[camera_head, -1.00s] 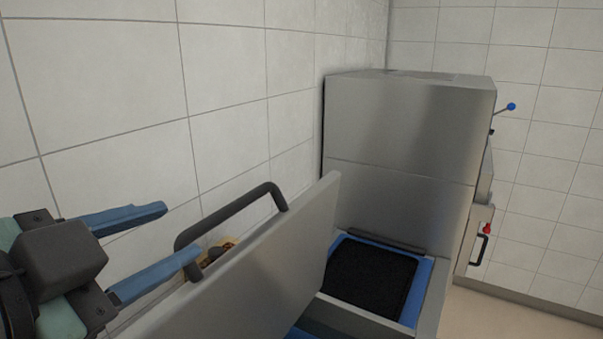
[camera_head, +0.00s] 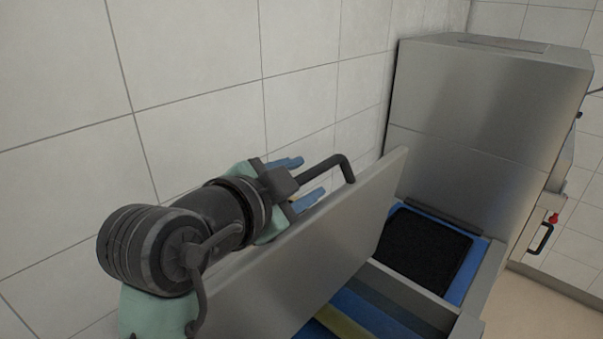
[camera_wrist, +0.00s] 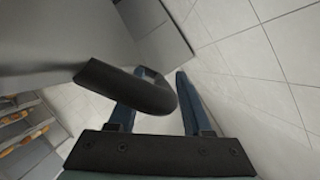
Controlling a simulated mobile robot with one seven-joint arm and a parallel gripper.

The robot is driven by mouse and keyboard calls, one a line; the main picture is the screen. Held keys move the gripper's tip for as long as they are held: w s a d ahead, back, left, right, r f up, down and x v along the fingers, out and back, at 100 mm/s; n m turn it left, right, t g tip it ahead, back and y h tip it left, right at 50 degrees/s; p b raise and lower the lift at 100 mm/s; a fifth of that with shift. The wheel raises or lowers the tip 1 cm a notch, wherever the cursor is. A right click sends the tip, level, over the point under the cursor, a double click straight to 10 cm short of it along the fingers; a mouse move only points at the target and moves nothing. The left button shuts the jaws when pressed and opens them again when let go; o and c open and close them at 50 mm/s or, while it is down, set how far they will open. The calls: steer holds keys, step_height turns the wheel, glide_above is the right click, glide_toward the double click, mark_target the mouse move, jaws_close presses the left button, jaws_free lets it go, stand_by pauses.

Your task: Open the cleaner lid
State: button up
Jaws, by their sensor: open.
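The cleaner lid (camera_head: 310,258) is a flat steel panel standing raised and tilted in the head view, with the blue-edged interior showing below it. Its dark bar handle (camera_head: 327,168) rises at the lid's wall-side top edge. My gripper (camera_head: 307,180) is beside the handle with its blue fingers apart. In the wrist view, the handle (camera_wrist: 130,88) reaches in from the left and its curved end lies around the left finger, near the gap between the fingers. The open gripper (camera_wrist: 160,88) holds nothing. Whether a finger touches the handle cannot be told.
A tall steel machine (camera_head: 485,105) stands behind the lid on the right. A black pad (camera_head: 428,248) lies in the blue-edged opening. The tiled wall (camera_head: 200,60) runs close along the left. In the wrist view, racks with orange-brown items (camera_wrist: 22,140) show at lower left.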

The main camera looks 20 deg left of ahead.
jaws_close()
stand_by(1.4)
